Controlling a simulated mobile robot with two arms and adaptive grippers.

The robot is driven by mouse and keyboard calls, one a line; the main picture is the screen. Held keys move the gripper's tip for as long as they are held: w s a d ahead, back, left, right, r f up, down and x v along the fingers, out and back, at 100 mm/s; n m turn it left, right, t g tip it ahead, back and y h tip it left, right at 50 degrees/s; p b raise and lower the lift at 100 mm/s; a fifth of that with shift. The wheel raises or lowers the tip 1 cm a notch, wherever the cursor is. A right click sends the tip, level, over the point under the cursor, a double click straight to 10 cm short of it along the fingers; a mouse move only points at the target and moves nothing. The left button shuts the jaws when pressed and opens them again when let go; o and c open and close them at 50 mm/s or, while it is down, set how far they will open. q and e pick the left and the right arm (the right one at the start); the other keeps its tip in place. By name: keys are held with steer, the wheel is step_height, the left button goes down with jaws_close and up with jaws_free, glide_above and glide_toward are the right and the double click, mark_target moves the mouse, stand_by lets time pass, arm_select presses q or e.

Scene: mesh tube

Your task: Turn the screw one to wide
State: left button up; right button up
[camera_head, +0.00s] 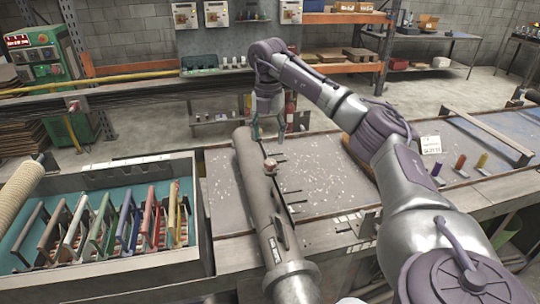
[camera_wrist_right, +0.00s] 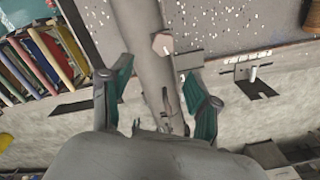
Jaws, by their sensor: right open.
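A long grey tube (camera_head: 258,195) runs from the back toward the front across the table. A small pale pinkish knob (camera_head: 270,166) sits on it, and looks like a screw head; I cannot tell whether it is screw one. In the right wrist view, the tube (camera_wrist_right: 140,22) and the hexagonal knob (camera_wrist_right: 162,43) show beyond the fingers. My right gripper (camera_head: 270,132) is open above the tube's far end in the head view. Its teal fingers (camera_wrist_right: 157,72) stand apart, empty, with the tube seen between them. My left gripper is not in view.
A crate (camera_head: 140,262) with several coloured handled tools stands at the left. Thin dark pegs stick out along the tube's right side. A bracket with a bolt (camera_wrist_right: 252,74) lies right of the tube. Several small coloured cylinders (camera_head: 461,162) stand at the right.

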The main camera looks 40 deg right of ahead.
glide_above(270, 161)
step_height(270, 161, down, 4)
steer(key=shift+f+p, duration=0.2)
steer(key=shift+p, duration=0.25)
steer(key=f, duration=0.2)
steer(key=shift+s+d+f+p, duration=0.1)
steer(key=shift+d+f+p, duration=0.1)
steer(key=shift+f+p, duration=0.15)
steer(key=shift+a+f, duration=0.1)
steer(key=shift+f, duration=0.3)
steer(key=shift+a+f, duration=0.1)
steer(key=shift+f, duration=0.4)
steer(key=c, duration=1.1)
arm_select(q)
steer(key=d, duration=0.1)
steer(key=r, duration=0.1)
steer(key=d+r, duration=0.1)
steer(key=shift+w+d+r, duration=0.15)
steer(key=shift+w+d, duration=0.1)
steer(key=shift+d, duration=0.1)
arm_select(e)
steer(key=shift+c, duration=0.3)
